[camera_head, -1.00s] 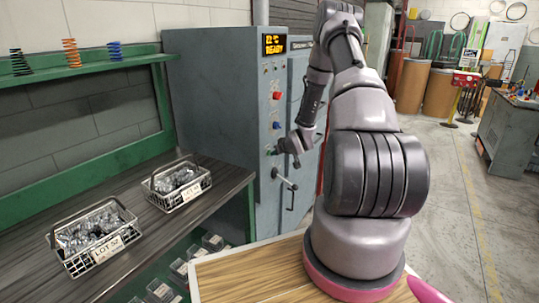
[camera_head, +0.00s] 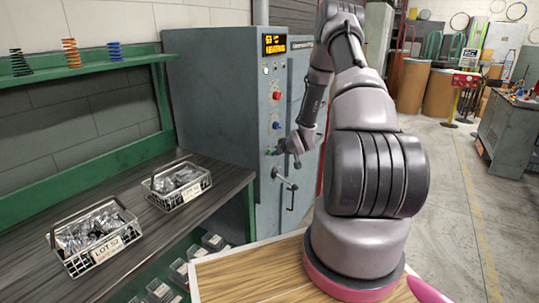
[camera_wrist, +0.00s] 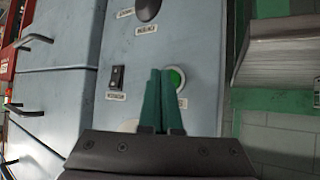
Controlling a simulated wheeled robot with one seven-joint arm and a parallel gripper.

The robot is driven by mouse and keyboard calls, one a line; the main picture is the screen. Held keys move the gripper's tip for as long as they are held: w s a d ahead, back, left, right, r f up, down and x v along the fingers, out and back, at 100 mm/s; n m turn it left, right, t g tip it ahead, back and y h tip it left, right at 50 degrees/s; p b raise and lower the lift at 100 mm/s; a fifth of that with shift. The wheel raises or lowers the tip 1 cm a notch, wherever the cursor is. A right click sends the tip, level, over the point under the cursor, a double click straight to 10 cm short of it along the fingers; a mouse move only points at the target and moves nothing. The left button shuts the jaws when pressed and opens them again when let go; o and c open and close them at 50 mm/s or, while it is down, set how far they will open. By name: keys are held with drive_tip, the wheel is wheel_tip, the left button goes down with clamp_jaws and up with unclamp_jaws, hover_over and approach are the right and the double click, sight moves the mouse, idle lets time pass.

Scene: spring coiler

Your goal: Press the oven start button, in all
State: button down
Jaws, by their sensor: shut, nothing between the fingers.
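The grey oven (camera_head: 215,110) stands at the centre of the head view, with a lit orange display (camera_head: 274,45) that seems to read "HEATING". My gripper (camera_head: 272,152) is at the lower part of its control panel. In the wrist view the shut green fingers (camera_wrist: 162,75) point at the panel, with nothing between them. A green round button (camera_wrist: 177,78) in a pale ring shows right beside the fingertips, partly hidden by them. I cannot tell whether the fingertips touch it. A black rocker switch (camera_wrist: 117,77) is to its left.
A red button (camera_head: 277,96) and a blue button (camera_head: 277,126) sit higher on the panel. A door handle (camera_head: 287,182) juts out below my gripper. Two wire baskets (camera_head: 95,238) (camera_head: 178,187) of metal parts stand on the bench at left.

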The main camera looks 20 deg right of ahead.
drive_tip(key=shift+s+d, duration=0.25)
drive_tip(key=shift+s, duration=0.05)
drive_tip(key=shift+s+d, duration=0.1)
drive_tip(key=shift+s+d, duration=0.75)
drive_tip(key=shift+s, duration=0.2)
drive_tip(key=shift+s+d, duration=0.7)
drive_tip(key=shift+s, duration=0.2)
